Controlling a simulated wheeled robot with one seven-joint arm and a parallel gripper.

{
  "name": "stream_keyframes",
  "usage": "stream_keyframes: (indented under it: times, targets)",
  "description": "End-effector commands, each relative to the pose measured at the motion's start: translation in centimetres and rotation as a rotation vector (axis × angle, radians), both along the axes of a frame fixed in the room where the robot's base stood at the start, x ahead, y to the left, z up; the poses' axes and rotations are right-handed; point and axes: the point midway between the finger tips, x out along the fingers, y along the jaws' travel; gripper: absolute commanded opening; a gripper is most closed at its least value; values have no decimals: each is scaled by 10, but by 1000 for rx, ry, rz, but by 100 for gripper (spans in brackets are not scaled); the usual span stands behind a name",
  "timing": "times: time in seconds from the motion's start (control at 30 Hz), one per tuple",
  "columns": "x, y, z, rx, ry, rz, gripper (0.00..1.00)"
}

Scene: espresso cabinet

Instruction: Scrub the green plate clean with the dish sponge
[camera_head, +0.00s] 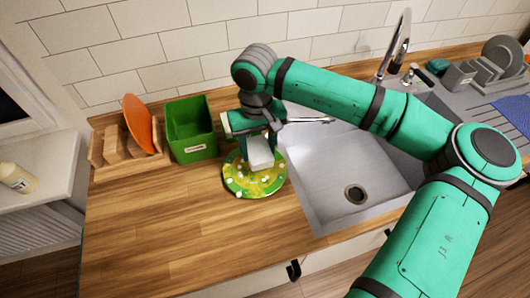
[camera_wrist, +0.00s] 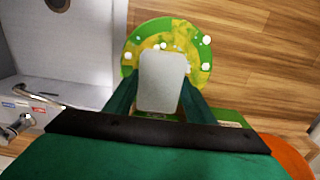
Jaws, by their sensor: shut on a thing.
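The green plate (camera_head: 242,183) lies on the wooden counter just left of the sink. It has yellow smears and white foam dots, and it also shows in the wrist view (camera_wrist: 133,40). My gripper (camera_head: 256,140) points down over the plate and is shut on a pale grey-white block, the dish sponge (camera_head: 261,157). In the wrist view the sponge (camera_wrist: 163,80) sits between my two fingers and covers the plate's middle. I cannot tell whether its underside touches the plate.
A green bin (camera_head: 190,130) stands behind and left of the plate. Left of it, a wooden rack (camera_head: 110,148) holds an orange plate (camera_head: 138,122). The sink (camera_head: 335,170) with its faucet (camera_head: 396,45) is on the right. The counter's front left is clear.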

Motion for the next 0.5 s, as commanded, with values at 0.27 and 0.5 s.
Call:
stream_keyframes:
  times: [0.27, 0.5]
  targets:
    - [1, -3, 21, -1, -1, -6, 25]
    - [0, -3, 24, -1, 0, -6, 25]
